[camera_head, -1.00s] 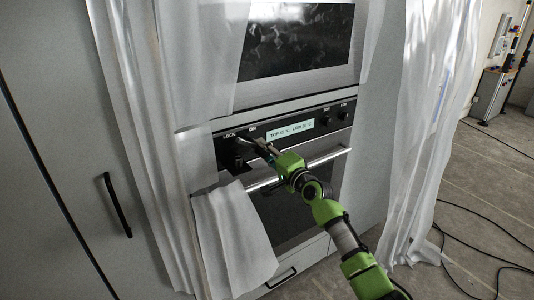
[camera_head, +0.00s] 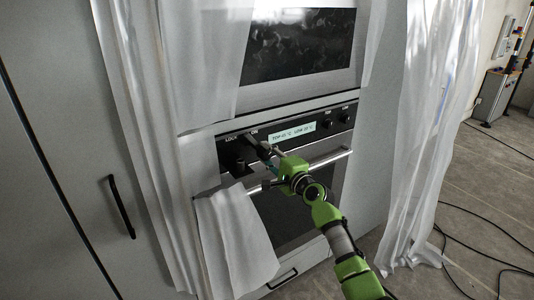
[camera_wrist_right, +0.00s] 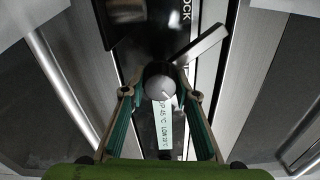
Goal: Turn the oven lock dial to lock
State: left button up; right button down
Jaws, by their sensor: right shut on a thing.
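The oven's black control panel carries the labels LOCK and ON at its left end. The lock dial (camera_head: 251,140) has a silver bar, which points up and left and lies near the ON label in the head view. In the right wrist view the dial (camera_wrist_right: 160,79) shows a round grey face between my fingertips, with the bar slanting up and right from it. My right gripper (camera_head: 266,150) is shut on the dial; its two fingers (camera_wrist_right: 160,88) lie on either side of it. The fingers' exact contact is hard to see. My left gripper is not in view.
A dark protruding knob (camera_head: 238,166) sits left of the gripper, below LOCK. A lit display (camera_head: 293,134) and two small knobs are to the right. The oven handle (camera_head: 326,159) runs below. A white sheet (camera_head: 232,240) hangs low at left.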

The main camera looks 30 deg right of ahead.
jog(key=shift+a+f+m+p, duration=0.2)
jog(key=shift+m+p, duration=0.2)
jog(key=shift+m, duration=0.45)
jog(key=shift+a+f+m+p, duration=0.15)
jog(key=shift+m+p, duration=0.25)
jog(key=shift+m, duration=0.45)
jog(key=shift+d+r+m+p, duration=0.1)
jog(key=shift+r+m+p, duration=0.3)
jog(key=shift+m, duration=0.5)
dwell(1.5)
jog(key=c, duration=1.6)
grip_release()
jog(key=shift+a, duration=0.2)
jog(key=shift+d, duration=0.1)
jog(key=shift+s+d+f, duration=0.1)
jog(key=shift+s+d, duration=0.1)
jog(key=shift+s, duration=0.2)
jog(key=s, duration=1.1)
jog(key=shift+d, duration=0.2)
